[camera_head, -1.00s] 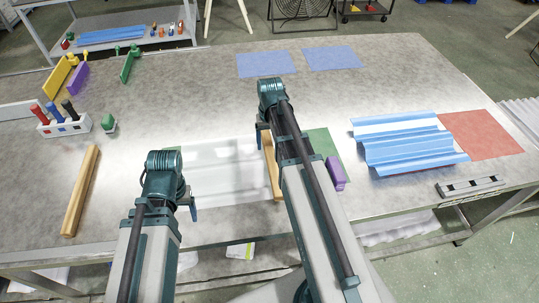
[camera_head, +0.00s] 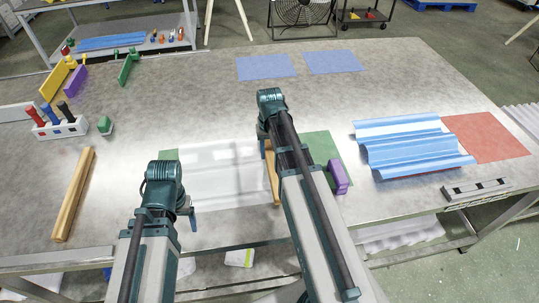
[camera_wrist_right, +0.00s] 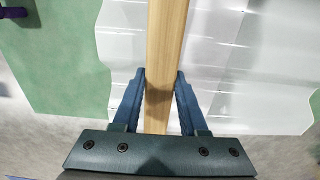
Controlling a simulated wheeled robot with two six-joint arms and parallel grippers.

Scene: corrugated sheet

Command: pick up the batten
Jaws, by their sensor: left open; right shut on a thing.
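A pale wooden batten (camera_head: 273,178) lies along the right part of a clear corrugated sheet (camera_head: 225,185) on a green mat (camera_head: 322,147). My right gripper (camera_wrist_right: 160,80) is shut on this batten, which runs between its fingers in the right wrist view (camera_wrist_right: 164,40). Whether the batten is clear of the sheet I cannot tell. A second wooden batten (camera_head: 74,195) lies on the bench at the left, apart from both grippers. My left gripper (camera_head: 191,218) is open and empty by the sheet's left front; its fingers are partly hidden.
A blue corrugated sheet (camera_head: 405,150) lies partly on a red mat (camera_head: 490,138) at the right. A purple block (camera_head: 338,177) is close right of my right arm. A rack of coloured handles (camera_head: 60,128) stands at the left.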

